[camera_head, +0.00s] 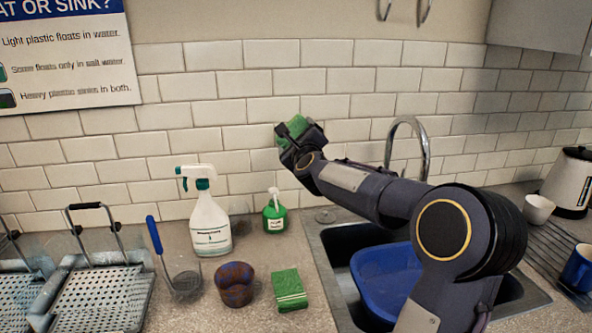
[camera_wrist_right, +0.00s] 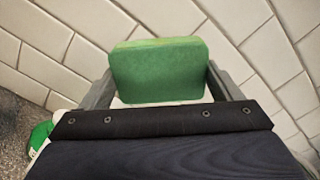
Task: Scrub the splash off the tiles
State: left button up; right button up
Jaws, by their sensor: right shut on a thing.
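My right gripper (camera_head: 290,142) is shut on a green sponge (camera_head: 296,126) and holds it up at the white wall tiles (camera_head: 300,108). In the right wrist view the sponge (camera_wrist_right: 158,70) sits between the two fingers, in front of the tiles (camera_wrist_right: 45,45). I cannot tell whether the sponge touches the wall. No splash shows on the visible tiles; the sponge and gripper hide a patch behind them. My left gripper is not in view.
On the counter stand a white spray bottle (camera_head: 210,222), a green soap bottle (camera_head: 275,214), a brown cup (camera_head: 235,284) and another green sponge (camera_head: 289,290). My right arm reaches over the sink with a blue basin (camera_head: 385,275), beside the tap (camera_head: 424,145).

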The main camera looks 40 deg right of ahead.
notch_tip(320, 180, down, 9)
jog(key=b, duration=0.9)
jog(key=shift+p+x, duration=2)
jog(key=shift+x, duration=0.85)
jog(key=shift+w+r, duration=0.2)
jog(key=shift+p+x, duration=0.4)
jog(key=shift+x, duration=0.95)
jog(key=shift+d, duration=0.1)
jog(key=s+d+b, duration=0.2)
jog(key=d+b, duration=0.1)
jog(key=shift+d+f, duration=0.1)
jog(key=shift+d, duration=0.1)
